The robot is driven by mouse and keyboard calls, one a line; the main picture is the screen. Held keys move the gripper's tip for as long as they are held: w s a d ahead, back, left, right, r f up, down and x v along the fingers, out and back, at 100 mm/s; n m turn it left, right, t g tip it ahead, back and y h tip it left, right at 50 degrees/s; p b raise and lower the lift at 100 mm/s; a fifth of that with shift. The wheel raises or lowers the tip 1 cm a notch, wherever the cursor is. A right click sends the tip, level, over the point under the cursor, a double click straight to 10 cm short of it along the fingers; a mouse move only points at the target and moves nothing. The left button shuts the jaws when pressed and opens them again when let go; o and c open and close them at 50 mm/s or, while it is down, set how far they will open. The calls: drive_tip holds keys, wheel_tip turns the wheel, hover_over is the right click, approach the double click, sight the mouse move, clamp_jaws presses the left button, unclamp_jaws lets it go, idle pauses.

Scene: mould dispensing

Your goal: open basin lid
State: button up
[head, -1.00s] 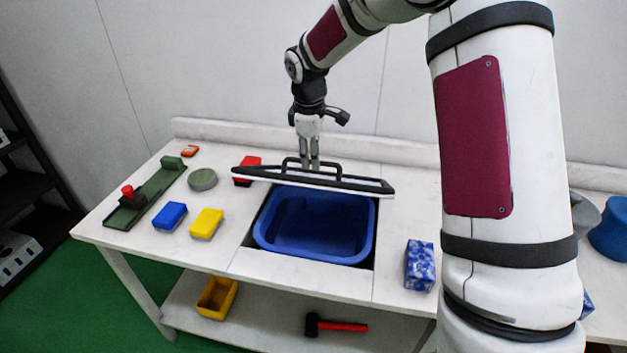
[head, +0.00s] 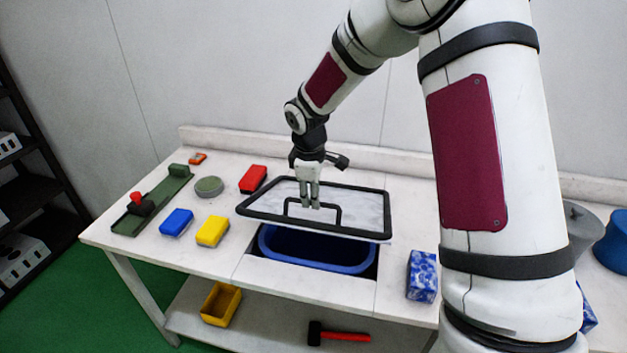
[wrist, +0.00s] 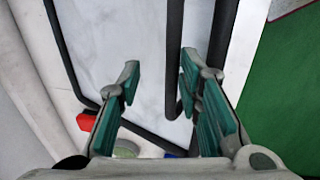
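The basin lid (head: 360,206) is a pale panel with a black rim and a black bar handle (head: 338,215). It lies back over the rear part of the blue basin (head: 312,262) and the tabletop behind it. The front of the basin opening shows uncovered. My gripper (head: 311,206) points down at the handle. In the wrist view, my gripper's fingers (wrist: 160,70) stand apart, with the handle bar (wrist: 174,55) between them, close to the right finger and clear of the left one. Whether the lid touches the table at the back is hidden.
Red (head: 254,178), yellow (head: 213,231) and blue (head: 177,222) blocks, a round grey-green tin (head: 209,186) and a green tray (head: 128,225) stand left. A blue-white box (head: 422,277) stands right of the basin. A yellow bin (head: 221,304) and mallet (head: 340,336) are on the shelf below.

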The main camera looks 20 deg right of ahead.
wheel_tip(320, 180, up, 16)
drive_tip(key=w+d+p, duration=0.1)
drive_tip(key=w, duration=0.1)
drive_tip(key=shift+w+d+f+p, duration=0.15)
drive_tip(key=shift+d+p, duration=0.1)
drive_tip(key=shift+p, duration=0.15)
idle(1.4)
idle(0.6)
